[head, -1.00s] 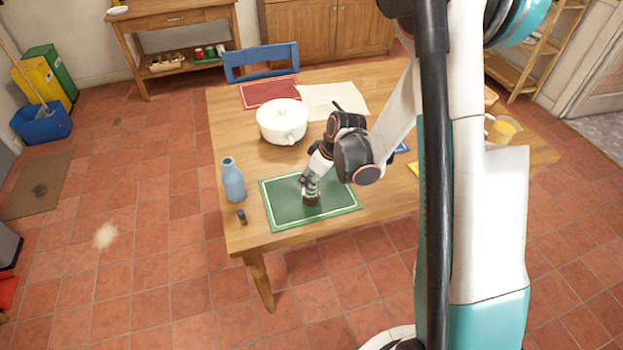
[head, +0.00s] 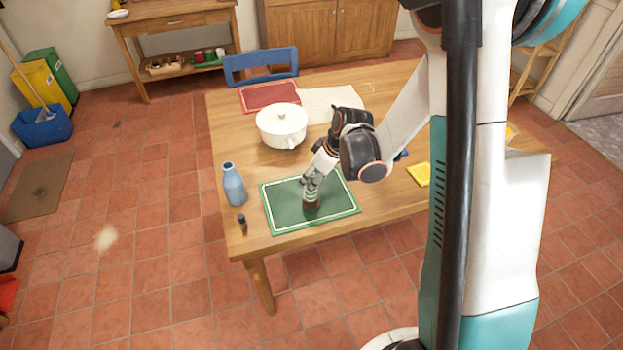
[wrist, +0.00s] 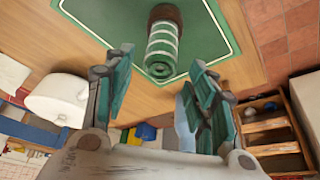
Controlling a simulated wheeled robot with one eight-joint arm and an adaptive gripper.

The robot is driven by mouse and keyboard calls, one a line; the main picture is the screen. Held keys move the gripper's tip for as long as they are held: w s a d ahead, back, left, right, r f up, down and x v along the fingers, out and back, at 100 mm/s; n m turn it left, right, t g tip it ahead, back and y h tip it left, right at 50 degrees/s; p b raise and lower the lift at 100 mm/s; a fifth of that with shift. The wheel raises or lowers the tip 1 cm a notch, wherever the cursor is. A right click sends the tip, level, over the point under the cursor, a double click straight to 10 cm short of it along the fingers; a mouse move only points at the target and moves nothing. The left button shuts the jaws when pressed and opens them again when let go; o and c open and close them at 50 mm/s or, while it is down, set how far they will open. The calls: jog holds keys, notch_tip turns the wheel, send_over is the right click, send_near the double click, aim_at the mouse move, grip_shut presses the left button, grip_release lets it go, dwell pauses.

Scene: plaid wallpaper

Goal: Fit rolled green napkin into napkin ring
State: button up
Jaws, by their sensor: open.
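The rolled green napkin (head: 311,194), with pale stripes, stands upright on the green placemat (head: 335,208). The brown napkin ring (head: 311,206) is at its lower end. In the wrist view the ring (wrist: 165,13) appears to be around the far end of the napkin (wrist: 162,45), whose coiled near end faces the camera. My gripper (head: 312,180) is above the napkin. In the wrist view its two fingers (wrist: 160,62) are spread wide, with the napkin's top end between and just past the tips, touching neither. How deep the napkin sits in the ring is hard to see.
A blue bottle (head: 233,186) and a small dark-topped item (head: 242,223) stand left of the placemat. A white lidded pot (head: 281,126) is behind it. A yellow cloth (head: 420,174) lies to the right. The table's front edge is close to the placemat.

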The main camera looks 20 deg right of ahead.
jog(key=s+r+m+h+p, duration=0.1)
jog(key=s+r, duration=0.3)
jog(key=r, duration=0.3)
jog(key=s+r+m+t, duration=0.1)
jog(key=s+r+m, duration=0.15)
jog(key=r, duration=0.45)
jog(key=s+r+h+p, duration=0.1)
jog(key=s+r, duration=0.4)
jog(key=r, duration=0.2)
jog(key=s+r+m+t, duration=0.2)
jog(key=s+r+m, duration=0.2)
jog(key=s, duration=0.6)
jog(key=shift+s+a+r+t+h, duration=0.2)
jog(key=shift+a+t+h, duration=0.1)
jog(key=shift+a+h, duration=0.15)
jog(key=shift+f+b, duration=0.65)
jog(key=shift+f, duration=0.1)
